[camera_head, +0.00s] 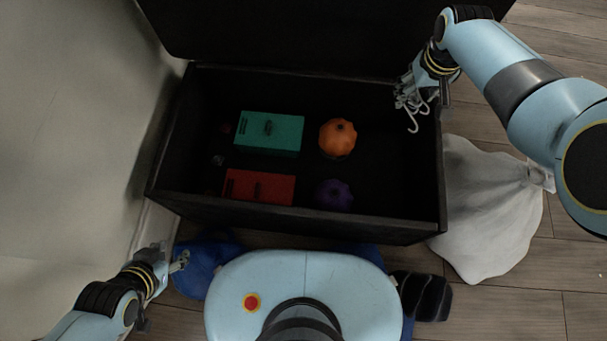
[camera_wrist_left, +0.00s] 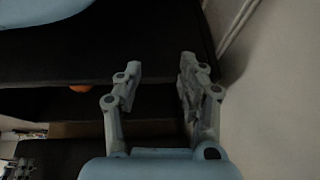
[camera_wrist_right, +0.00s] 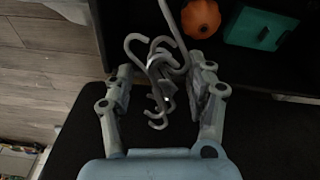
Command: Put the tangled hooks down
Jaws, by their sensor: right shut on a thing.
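The tangled hooks (camera_head: 412,103) are a bunch of grey-white S-shaped metal hooks at the right end of the open black chest (camera_head: 300,215). My right gripper (camera_head: 416,86) is shut on them at the chest's right wall, and they hang from its fingers. In the right wrist view the hooks (camera_wrist_right: 157,75) sit between the fingers of my right gripper (camera_wrist_right: 160,95), several of them interlinked. My left gripper (camera_head: 180,262) is low at the left, outside the chest's front left corner. The left wrist view shows its fingers (camera_wrist_left: 157,85) apart with nothing between them.
Inside the chest are a green box (camera_head: 270,132), a red box (camera_head: 259,187), an orange pumpkin (camera_head: 338,137) and a purple pumpkin (camera_head: 333,194). A white sack (camera_head: 488,205) stands right of the chest. Blue cloth (camera_head: 205,268) lies in front. The chest's right inner floor looks clear.

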